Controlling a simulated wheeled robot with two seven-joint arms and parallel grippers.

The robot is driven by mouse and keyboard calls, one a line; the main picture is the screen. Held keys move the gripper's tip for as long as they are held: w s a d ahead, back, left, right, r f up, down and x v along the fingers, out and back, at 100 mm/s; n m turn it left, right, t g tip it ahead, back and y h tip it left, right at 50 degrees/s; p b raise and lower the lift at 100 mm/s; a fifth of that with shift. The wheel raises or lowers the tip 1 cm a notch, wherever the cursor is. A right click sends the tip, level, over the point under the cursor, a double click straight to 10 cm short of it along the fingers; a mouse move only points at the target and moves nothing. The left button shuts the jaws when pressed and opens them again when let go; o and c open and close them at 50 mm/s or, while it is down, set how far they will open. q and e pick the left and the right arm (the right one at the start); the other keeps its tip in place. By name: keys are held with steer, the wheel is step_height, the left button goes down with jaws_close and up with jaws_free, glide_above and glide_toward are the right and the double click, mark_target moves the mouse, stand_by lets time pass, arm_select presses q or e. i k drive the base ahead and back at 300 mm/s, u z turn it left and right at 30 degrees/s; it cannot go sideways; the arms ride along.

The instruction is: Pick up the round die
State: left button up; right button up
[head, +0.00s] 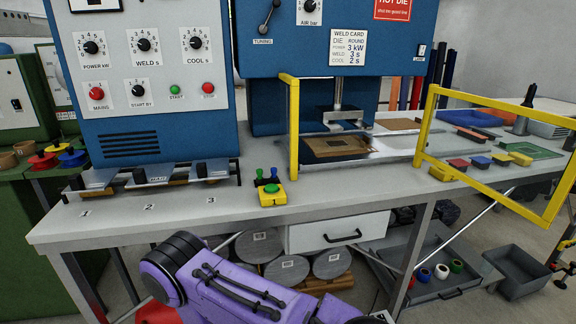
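The weld card (348,48) on the press reads "DIE ROUND". I cannot tell which item is the round die. Several small blocks, among them a red one (458,165), a blue one (480,162) and a yellow one (520,159), sit in a row on the bench at the right, behind the yellow frame. Their undersides do not show. A brown plate (337,147) lies under the press head (345,117). A purple arm link of mine crosses the bottom of the head view. Neither gripper shows.
The yellow guard frame (427,120) stands out over the bench's right front. A yellow button box (272,193) sits at the front edge of the bench (225,215). A shut drawer (338,232) hangs below. Clear bench lies near the numbers 1 to 3.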

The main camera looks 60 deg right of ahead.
mark_target(211, 170)
steer(key=z, duration=2.15)
